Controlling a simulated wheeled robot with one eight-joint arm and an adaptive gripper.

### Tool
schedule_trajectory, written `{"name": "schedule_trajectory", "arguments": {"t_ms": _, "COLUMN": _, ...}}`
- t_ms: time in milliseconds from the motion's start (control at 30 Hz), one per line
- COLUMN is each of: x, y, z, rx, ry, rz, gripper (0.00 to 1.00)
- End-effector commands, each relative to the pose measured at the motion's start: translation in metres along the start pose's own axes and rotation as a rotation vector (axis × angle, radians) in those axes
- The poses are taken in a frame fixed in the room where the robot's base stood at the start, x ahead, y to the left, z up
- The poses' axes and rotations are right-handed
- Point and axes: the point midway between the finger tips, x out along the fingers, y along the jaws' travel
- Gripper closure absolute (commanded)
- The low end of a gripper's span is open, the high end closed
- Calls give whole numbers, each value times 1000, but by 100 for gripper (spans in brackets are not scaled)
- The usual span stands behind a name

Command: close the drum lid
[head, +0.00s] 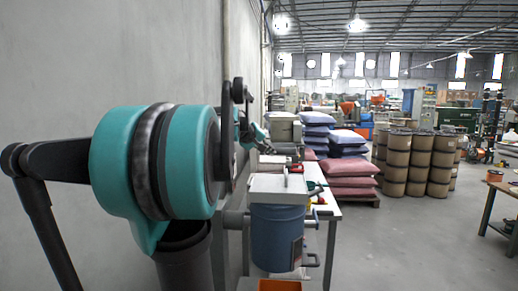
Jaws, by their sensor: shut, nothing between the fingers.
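A blue drum (277,238) stands in the lower middle of the head view, against the white table. A pale grey panel (270,184), apparently its lid, shows at the drum's top with a thin upright bar on it. I cannot tell whether this lid lies fully down on the rim. A dark handle or clamp sits low on the drum's right side. My gripper (264,147) shows small at the end of my teal arm, beyond and above the drum, apart from the panel. Its fingers are shut and hold nothing. My large teal arm joint fills the left.
A grey wall (60,60) runs close along the left. Stacked blue and red sacks (350,182) lie on a pallet behind the table (328,212). Brown drums or spools (420,165) stand in stacks at the right. An orange bin (280,285) is below the drum.

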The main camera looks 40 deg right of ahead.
Motion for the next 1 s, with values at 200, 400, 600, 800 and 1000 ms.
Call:
{"name": "schedule_trajectory", "arguments": {"t_ms": 200, "x": 21, "y": 11, "z": 22, "rx": 138, "ry": -3, "rz": -130, "gripper": 100}}
{"name": "schedule_trajectory", "arguments": {"t_ms": 400, "x": 36, "y": 11, "z": 36, "rx": 201, "ry": -1, "rz": -199, "gripper": 100}}
{"name": "schedule_trajectory", "arguments": {"t_ms": 600, "x": 47, "y": 10, "z": 47, "rx": 199, "ry": -1, "rz": -199, "gripper": 100}}
{"name": "schedule_trajectory", "arguments": {"t_ms": 800, "x": 55, "y": 9, "z": 55, "rx": 198, "ry": -1, "rz": -198, "gripper": 100}}
{"name": "schedule_trajectory", "arguments": {"t_ms": 1000, "x": 58, "y": 8, "z": 58, "rx": 197, "ry": -1, "rz": -199, "gripper": 100}}
